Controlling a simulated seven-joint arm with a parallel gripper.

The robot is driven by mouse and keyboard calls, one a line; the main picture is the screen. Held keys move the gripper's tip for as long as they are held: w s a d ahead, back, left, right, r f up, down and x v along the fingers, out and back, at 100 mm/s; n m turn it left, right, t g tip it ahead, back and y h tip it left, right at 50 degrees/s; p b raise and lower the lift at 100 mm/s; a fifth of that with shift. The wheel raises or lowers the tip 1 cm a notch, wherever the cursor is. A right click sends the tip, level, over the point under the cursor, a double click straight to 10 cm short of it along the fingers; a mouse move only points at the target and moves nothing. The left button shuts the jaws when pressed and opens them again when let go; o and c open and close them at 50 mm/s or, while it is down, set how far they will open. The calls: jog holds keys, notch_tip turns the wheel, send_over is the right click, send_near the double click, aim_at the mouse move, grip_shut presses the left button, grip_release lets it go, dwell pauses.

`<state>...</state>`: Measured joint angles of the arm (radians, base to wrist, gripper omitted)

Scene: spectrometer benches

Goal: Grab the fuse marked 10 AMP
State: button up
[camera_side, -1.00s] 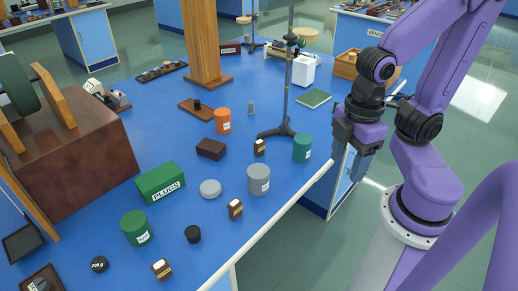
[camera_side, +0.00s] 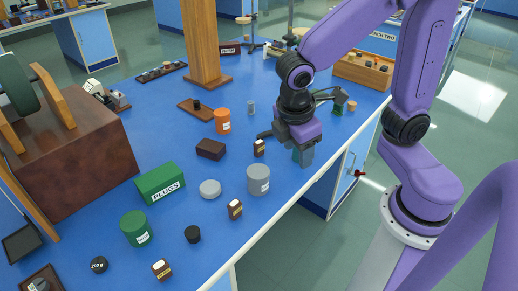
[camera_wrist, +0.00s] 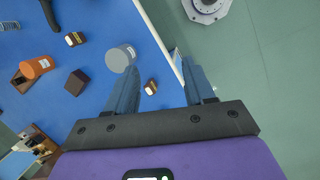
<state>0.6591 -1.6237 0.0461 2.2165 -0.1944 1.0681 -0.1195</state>
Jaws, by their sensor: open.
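Three small dark brown fuse-like blocks with pale labels stand on the blue bench. In the side view, one (camera_side: 259,147) is just left of my gripper (camera_side: 302,158), one (camera_side: 235,209) is in front of the grey can (camera_side: 258,180), and one (camera_side: 162,269) is near the front edge. The wrist view shows two of them, one (camera_wrist: 75,39) at upper left and one (camera_wrist: 151,87) beside the left finger. Their markings are too small to read, so I cannot tell which is 10 AMP. My gripper is open and empty, with its fingers also in the wrist view (camera_wrist: 162,72).
An orange can (camera_side: 222,121), brown block (camera_side: 210,149), pale grey disc (camera_side: 210,189), green PLUGS box (camera_side: 160,184) and green can (camera_side: 136,228) stand nearby. A stand is partly hidden behind my arm. The bench edge runs close on the right.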

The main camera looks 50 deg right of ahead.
jog(key=w+a+f+n+h, duration=0.1)
jog(key=w+a+f+h, duration=0.15)
jog(key=w, duration=0.65)
jog(key=n+g+h, duration=0.2)
jog(key=h, duration=0.6)
send_near(259, 142)
jog(key=x, duration=0.6)
jog(key=shift+d, duration=0.45)
jog(key=shift+x, duration=2.65)
jog(key=shift+a+f, duration=0.1)
grip_shut()
